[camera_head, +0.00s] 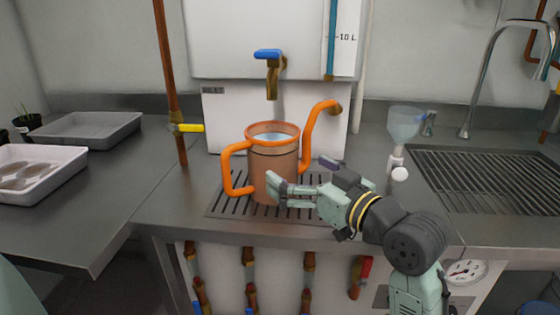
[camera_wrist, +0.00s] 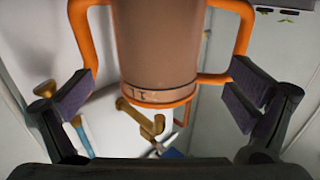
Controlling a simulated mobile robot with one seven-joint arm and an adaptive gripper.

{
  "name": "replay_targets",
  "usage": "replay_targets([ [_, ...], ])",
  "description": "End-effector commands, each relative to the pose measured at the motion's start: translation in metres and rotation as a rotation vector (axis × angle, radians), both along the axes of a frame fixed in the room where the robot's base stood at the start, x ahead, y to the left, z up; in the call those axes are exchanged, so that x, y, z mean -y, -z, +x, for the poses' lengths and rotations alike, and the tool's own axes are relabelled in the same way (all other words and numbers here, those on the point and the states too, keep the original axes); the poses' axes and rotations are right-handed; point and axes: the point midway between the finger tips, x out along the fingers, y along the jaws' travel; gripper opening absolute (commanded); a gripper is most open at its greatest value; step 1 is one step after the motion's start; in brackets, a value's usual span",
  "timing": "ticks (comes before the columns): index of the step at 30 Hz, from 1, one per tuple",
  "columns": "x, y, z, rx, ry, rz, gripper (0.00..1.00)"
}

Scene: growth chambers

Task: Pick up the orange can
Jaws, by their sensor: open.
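The orange can (camera_head: 262,172) is a watering can with a translucent brownish body, an orange rim, a handle on its left and a spout rising on its right. It stands upright on the slotted drain plate below the tap, with what looks like water inside. My gripper (camera_head: 285,183) is at the front right of the can, its fingers reaching toward the body. In the wrist view the can (camera_wrist: 155,45) fills the upper middle, and my open gripper (camera_wrist: 163,98) has one dark-padded finger on each side of it. I cannot tell whether a finger touches it.
A brass tap with a blue lever (camera_head: 268,55) hangs above the can. A copper pipe with a yellow valve (camera_head: 188,128) stands to its left. A funnel (camera_head: 405,125) is at the right, beside the ribbed sink drainer (camera_head: 490,180). Trays (camera_head: 90,130) sit on the left counter.

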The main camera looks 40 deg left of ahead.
Motion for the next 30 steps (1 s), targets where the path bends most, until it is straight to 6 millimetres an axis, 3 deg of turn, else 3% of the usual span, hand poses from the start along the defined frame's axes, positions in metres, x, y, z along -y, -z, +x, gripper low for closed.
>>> replay_targets([
  [4,-0.026,-0.003,0.005,-0.001,-0.005,-0.001,1.00],
  [13,-0.052,-0.005,0.013,0.000,-0.002,0.000,1.00],
  [21,-0.088,-0.007,0.023,0.000,-0.002,0.001,1.00],
  [30,-0.092,-0.005,0.024,0.001,-0.001,0.002,1.00],
])
